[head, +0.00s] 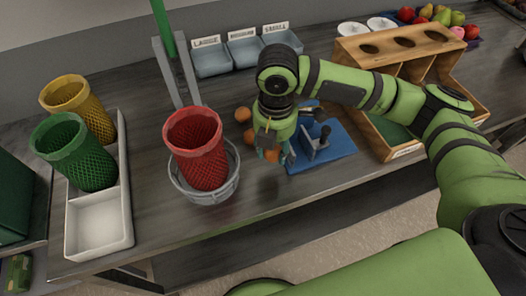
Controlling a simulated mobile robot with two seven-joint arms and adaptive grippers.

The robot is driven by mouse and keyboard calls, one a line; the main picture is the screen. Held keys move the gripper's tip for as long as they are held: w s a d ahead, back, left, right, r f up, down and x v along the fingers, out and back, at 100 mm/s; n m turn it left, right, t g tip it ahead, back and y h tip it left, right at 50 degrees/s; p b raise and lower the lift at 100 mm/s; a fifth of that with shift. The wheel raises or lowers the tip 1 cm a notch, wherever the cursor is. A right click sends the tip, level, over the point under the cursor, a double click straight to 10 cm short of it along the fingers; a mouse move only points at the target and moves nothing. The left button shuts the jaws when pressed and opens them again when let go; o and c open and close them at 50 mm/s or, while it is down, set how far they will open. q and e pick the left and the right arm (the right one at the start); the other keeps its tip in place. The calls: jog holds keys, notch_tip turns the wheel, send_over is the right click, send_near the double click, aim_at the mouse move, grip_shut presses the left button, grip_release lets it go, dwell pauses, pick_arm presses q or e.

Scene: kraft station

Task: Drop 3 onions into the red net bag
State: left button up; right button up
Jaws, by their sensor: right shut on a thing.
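The red net bag (193,158) stands upright with its mouth open, inside a grey wire-like basket (205,195) on the table. My right gripper (274,156) points down just right of the bag, low over the table. It is shut on an orange-brown onion (270,156), mostly hidden by the fingers. Another onion (243,114) lies behind, between the bag and my wrist, and one more (249,135) lies just in front of it. The inside of the bag cannot be seen clearly. My left gripper is not in view.
A blue board with a clamp-like device (330,150) is right of the gripper. A grey-and-green post (168,70) rises behind the bag. Yellow (75,100) and green (72,150) net bags stand in a white tray (98,222). A wooden rack (390,50) is at right.

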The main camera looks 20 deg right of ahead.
jog(key=s+d+r+b, duration=0.1)
jog(key=s+d+r, duration=0.4)
jog(key=s+d, duration=0.1)
jog(key=shift+s+r, duration=0.2)
jog(key=shift+s, duration=0.3)
jog(key=shift+w+a, duration=0.1)
